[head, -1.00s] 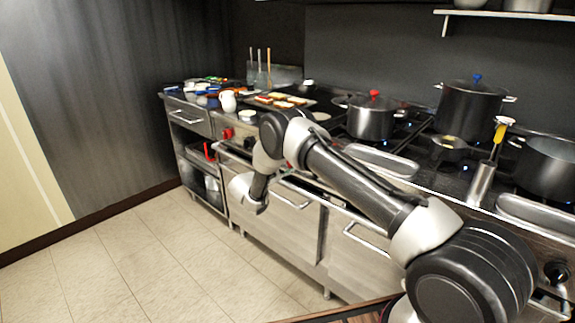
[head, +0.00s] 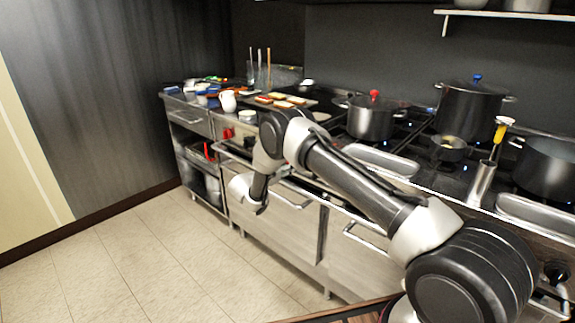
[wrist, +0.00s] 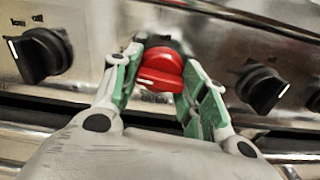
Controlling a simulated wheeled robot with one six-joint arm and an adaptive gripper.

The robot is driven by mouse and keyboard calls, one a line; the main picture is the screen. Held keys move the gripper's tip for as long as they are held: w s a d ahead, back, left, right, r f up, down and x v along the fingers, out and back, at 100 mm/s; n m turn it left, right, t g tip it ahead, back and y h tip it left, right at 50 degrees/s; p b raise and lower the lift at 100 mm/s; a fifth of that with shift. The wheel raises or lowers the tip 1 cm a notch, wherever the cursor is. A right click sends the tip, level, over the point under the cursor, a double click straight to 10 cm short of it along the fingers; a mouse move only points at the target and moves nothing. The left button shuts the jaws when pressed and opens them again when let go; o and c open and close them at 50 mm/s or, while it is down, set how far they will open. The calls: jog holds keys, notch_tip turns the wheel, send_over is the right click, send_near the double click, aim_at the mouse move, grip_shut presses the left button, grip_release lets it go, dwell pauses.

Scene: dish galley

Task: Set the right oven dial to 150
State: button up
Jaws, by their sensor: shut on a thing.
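A red dial (wrist: 160,68) sits on the steel front panel in the middle of the wrist view. Its grip ridge lies roughly sideways, with a white mark toward its left end. My gripper (wrist: 162,62) is shut on this dial, with one green-padded finger at its left and the other at its right. Any numbers around the red dial are hidden or too small to read. In the head view my arm blocks the gripped dial, and the fingers cannot be seen there.
A black dial (wrist: 40,55) is left of the red one and another black dial (wrist: 262,88) is right of it. A rail handle (wrist: 290,152) runs below. Pots, including a red-knobbed one (head: 370,122), stand on the stove above. The tiled floor (head: 130,265) at left is clear.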

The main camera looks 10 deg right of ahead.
jog(key=shift+n, duration=0.5)
jog(key=o, duration=1.1)
jog(key=v, duration=1.2)
